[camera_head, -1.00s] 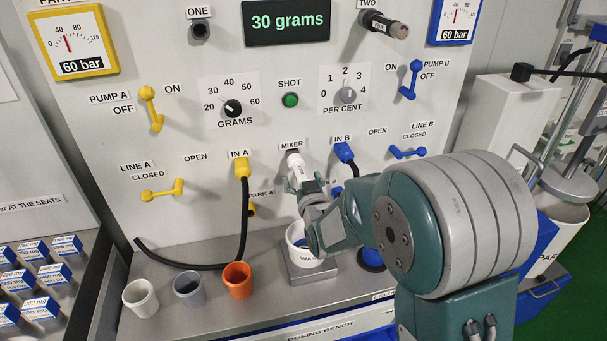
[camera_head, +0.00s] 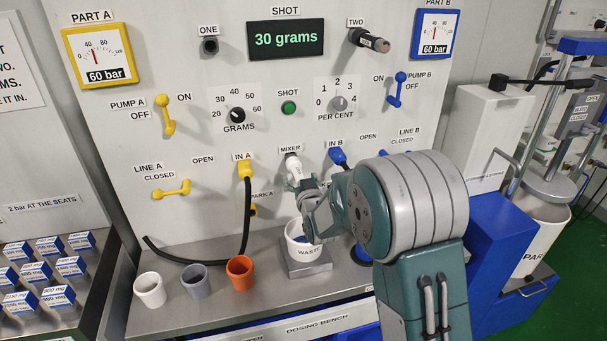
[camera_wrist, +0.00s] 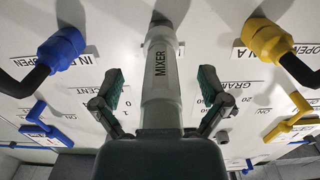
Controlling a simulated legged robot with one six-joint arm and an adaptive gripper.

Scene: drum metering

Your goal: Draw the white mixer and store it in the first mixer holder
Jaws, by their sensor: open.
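The white mixer (camera_head: 296,168) sticks out of the panel under the MIXER label in the head view. In the wrist view the mixer (camera_wrist: 161,98) is a pale tube running up the middle, with the word MIXER along it. My gripper (camera_wrist: 161,75) is open, one finger at the left and one at the right of the tube, with gaps on both sides. In the head view my gripper (camera_head: 309,190) is just below and in front of the mixer, partly covering its lower end. I cannot make out the first mixer holder in either view.
The yellow IN A plug (camera_head: 244,169) with its black hose and the blue IN B plug (camera_head: 338,157) flank the mixer. Below stand the white WASTE cup (camera_head: 296,232) and white, grey and orange (camera_head: 240,270) cups on the bench (camera_head: 215,315).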

